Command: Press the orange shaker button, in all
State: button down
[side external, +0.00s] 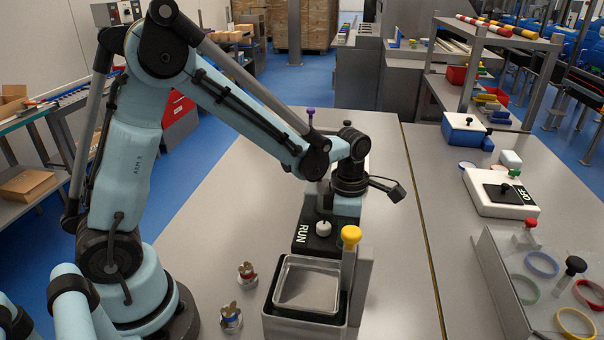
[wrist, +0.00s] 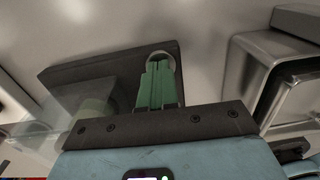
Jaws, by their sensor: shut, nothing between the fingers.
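My gripper (wrist: 158,72) is shut, its green fingers together and empty. In the wrist view the fingertips lie over a dark panel (wrist: 100,66), at a small grey ring (wrist: 162,55). I cannot tell whether they touch it. In the side view my wrist hangs over the far end of a black unit marked RUN (side external: 302,237), which has a white knob (side external: 323,228). A yellow-orange knob (side external: 351,235) stands on a grey post beside the unit.
A metal tub (side external: 281,299) sits in a dark holder in front of the unit; a metal tub wall (wrist: 262,85) shows in the wrist view. Two small metal fittings (side external: 246,272) (side external: 230,318) stand left. A white OFF unit (side external: 480,204) is on the right table. The left tabletop is mostly clear.

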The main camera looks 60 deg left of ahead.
jog(key=shift+w+f, duration=0.1)
jog(key=shift+f, duration=0.45)
notch_tip(320, 180, up, 9)
dwell(0.5)
jog(key=shift+a+r, duration=0.1)
jog(key=shift+a, duration=0.05)
dwell(0.4)
jog(key=s+a+r+m+t, duration=0.1)
jog(key=s+m+t, duration=0.2)
jog(key=m, duration=1)
jog(key=s+a+r+m+t, duration=0.2)
jog(key=s+m+t, duration=0.2)
jog(key=m, duration=1)
jog(key=s, duration=0.2)
jog(key=shift+s+a, duration=0.15)
jog(key=shift+s, duration=0.25)
